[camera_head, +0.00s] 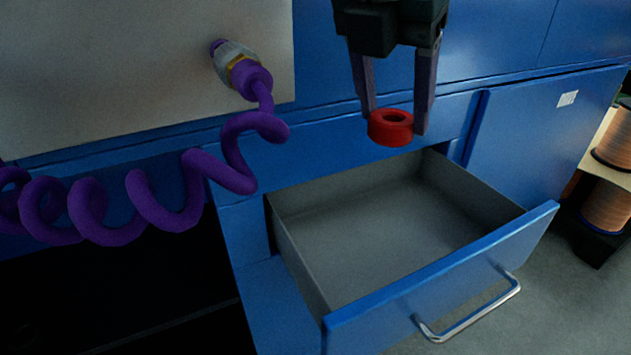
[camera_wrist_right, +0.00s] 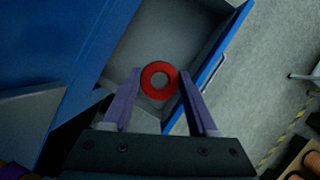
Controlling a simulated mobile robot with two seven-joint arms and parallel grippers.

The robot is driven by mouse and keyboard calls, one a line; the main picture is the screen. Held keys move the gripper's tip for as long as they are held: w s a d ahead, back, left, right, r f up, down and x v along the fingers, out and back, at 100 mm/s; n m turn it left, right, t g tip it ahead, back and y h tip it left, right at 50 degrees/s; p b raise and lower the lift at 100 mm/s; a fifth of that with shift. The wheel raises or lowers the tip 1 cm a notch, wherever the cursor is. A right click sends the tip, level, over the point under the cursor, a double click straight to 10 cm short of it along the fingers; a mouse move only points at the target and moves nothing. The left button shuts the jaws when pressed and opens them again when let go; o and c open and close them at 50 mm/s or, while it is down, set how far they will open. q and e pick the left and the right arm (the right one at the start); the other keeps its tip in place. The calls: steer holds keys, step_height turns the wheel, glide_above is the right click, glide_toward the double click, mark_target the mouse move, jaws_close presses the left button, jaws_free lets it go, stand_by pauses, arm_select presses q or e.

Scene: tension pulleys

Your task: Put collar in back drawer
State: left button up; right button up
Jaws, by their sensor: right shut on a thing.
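The collar is a red ring (camera_head: 390,127), held between the fingers of my right gripper (camera_head: 396,120), which is shut on it. In the right wrist view the collar (camera_wrist_right: 159,80) sits between the two fingertips (camera_wrist_right: 158,84), its hole facing the camera. The open drawer (camera_head: 440,271) has a grey inside and a blue front with a metal handle. In the head view the collar shows above the back part of the drawer. The drawer floor looks empty. My left gripper is not in view.
A coiled purple hose (camera_head: 160,200) hangs from a fitting on a pale panel at the left. A blue cabinet door (camera_head: 540,125) stands right of the drawer. Copper-coloured spools (camera_head: 608,205) stand at the far right. Grey floor shows beyond the drawer front.

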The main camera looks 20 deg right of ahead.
steer(key=f+n, duration=0.1)
steer(key=f+n+b, duration=0.1)
steer(key=w+d+f+n+t+y+b, duration=0.1)
steer(key=f, duration=0.1)
steer(key=b, duration=0.6)
glide_above(371, 259)
steer(key=s+a, duration=0.1)
steer(key=shift+n, duration=0.3)
step_height(371, 259, down, 16)
steer(key=shift+s+a+r, duration=0.1)
steer(key=shift+s+r, duration=0.05)
steer(key=shift+r, duration=0.1)
step_height(371, 259, down, 4)
steer(key=shift+f+b, duration=0.2)
steer(key=shift+b, duration=1)
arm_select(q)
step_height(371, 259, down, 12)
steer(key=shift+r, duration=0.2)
arm_select(e)
steer(key=shift+r, duration=0.1)
steer(key=o, duration=1.3)
arm_select(q)
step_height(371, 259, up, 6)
steer(key=p, duration=0.6)
arm_select(e)
steer(key=shift+o, duration=0.2)
steer(key=v, duration=1.2)
